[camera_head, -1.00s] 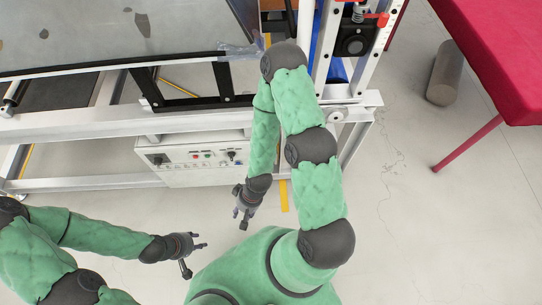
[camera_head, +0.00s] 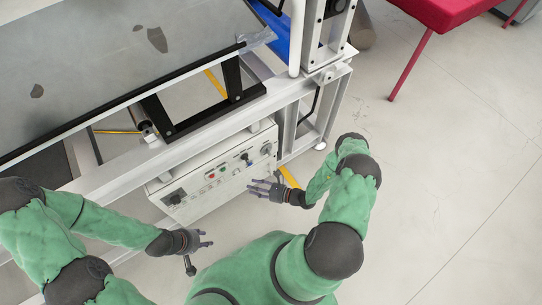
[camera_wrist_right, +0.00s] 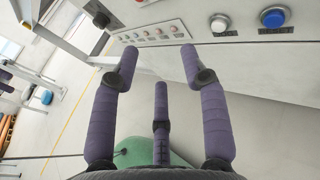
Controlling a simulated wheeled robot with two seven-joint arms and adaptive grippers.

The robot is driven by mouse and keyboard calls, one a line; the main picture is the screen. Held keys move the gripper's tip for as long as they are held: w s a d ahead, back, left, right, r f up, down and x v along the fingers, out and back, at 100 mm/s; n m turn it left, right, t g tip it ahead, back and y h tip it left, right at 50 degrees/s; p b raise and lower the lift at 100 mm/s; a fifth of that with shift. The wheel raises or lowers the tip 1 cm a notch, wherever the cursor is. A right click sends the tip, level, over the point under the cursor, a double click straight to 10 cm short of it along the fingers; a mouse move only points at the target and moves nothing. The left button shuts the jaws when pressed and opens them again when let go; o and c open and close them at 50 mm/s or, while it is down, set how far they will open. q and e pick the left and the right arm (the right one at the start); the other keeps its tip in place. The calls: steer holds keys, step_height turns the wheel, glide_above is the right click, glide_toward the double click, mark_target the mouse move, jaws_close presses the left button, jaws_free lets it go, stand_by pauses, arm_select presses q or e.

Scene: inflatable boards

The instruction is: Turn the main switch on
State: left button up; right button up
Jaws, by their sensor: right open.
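The main switch is on or near the white control box (camera_head: 205,197) under the bench frame; I cannot tell for sure which control it is. The box's front carries red and green buttons and dark knobs, including a black knob (camera_head: 266,149) at its right end. My right gripper (camera_head: 257,188) is open and empty, in front of the box's right part, fingers towards the panel. In the right wrist view its spread fingers (camera_wrist_right: 160,66) are apart from the panel (camera_wrist_right: 250,60). My left gripper (camera_head: 203,240) looks open and empty, lower left of the box.
The white metal frame (camera_head: 100,185) holds a large grey board (camera_head: 90,65) above the box. The frame's upright post (camera_head: 296,40) stands at the right. A red table (camera_head: 440,12) is at the upper right. The floor to the right is clear.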

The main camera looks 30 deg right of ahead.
mark_target(270, 153)
steer(key=w+d+f+m+t+h, duration=0.1)
steer(key=d+f+m+t+h, duration=0.2)
steer(key=d+m+t+h, duration=0.65)
steer(key=w+d+n+g+b, duration=0.1)
steer(key=w, duration=0.2)
steer(key=w+d+g+b, duration=0.1)
steer(key=w+d, duration=0.1)
steer(key=w, duration=0.2)
steer(key=w+d+n+g+b, duration=0.1)
steer(key=w+d, duration=0.1)
steer(key=w, duration=0.1)
steer(key=shift+w+r+n, duration=0.2)
steer(key=shift+w+n, duration=0.15)
jaws_close()
